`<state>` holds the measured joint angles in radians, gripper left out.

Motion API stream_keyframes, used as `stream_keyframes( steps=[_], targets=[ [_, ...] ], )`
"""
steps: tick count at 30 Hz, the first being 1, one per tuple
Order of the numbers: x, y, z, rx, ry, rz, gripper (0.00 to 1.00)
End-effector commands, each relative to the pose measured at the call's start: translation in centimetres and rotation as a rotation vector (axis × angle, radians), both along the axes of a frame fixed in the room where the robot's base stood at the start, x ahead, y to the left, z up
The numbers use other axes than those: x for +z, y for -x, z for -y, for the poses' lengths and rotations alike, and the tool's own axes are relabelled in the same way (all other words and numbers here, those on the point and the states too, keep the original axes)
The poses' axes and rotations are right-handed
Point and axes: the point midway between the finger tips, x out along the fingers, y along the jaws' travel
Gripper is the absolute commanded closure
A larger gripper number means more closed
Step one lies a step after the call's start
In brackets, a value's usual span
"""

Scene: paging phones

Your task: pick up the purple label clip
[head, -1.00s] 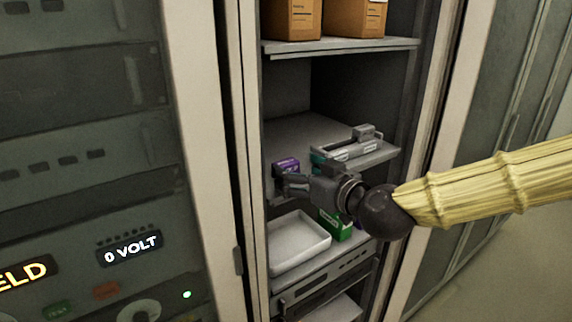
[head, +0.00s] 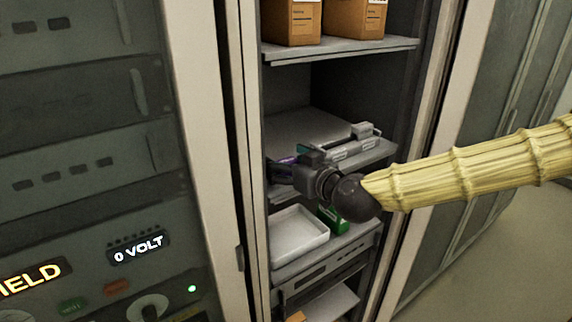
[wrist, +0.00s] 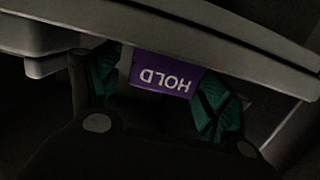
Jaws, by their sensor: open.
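The purple label clip (wrist: 163,77) shows in the wrist view with the word HOLD upside down on it. It sits between the two green-padded fingers of my gripper (wrist: 160,95), below a grey edge. A gap shows beside the clip, and the fingers are open around it. In the head view my gripper (head: 290,172) reaches into the cabinet at the middle shelf. Only a bit of purple (head: 283,161) shows there; the gripper hides most of the clip.
A grey device (head: 345,146) lies on the middle shelf, right beyond my gripper. Below stand a white tray (head: 300,235) and a green box (head: 333,219). Brown boxes (head: 355,18) stand on the upper shelf (head: 340,49). The cabinet's side posts bound the opening.

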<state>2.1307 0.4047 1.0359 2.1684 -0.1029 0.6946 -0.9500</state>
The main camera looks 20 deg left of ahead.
Motion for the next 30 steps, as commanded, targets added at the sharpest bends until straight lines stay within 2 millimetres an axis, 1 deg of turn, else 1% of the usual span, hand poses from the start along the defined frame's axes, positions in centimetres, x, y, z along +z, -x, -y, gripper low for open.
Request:
stream_keyframes(
  steps=[4, 8, 9, 11, 23, 26, 30],
  targets=[
    [0.0, 0.0, 0.0, 0.000, 0.000, 0.000, 0.21],
    [0.0, 0.0, 0.0, 0.000, 0.000, 0.000, 0.45],
    [0.0, 0.0, 0.0, 0.000, 0.000, 0.000, 0.52],
    [0.0, 0.0, 0.0, 0.000, 0.000, 0.000, 0.63],
    [0.2, 0.0, 0.0, 0.000, 0.000, 0.001, 0.64],
    [0.5, 0.0, 0.0, 0.001, 0.000, 0.002, 0.64],
    [1.6, 0.0, 0.0, -0.001, 0.000, 0.004, 0.64]
  ],
)
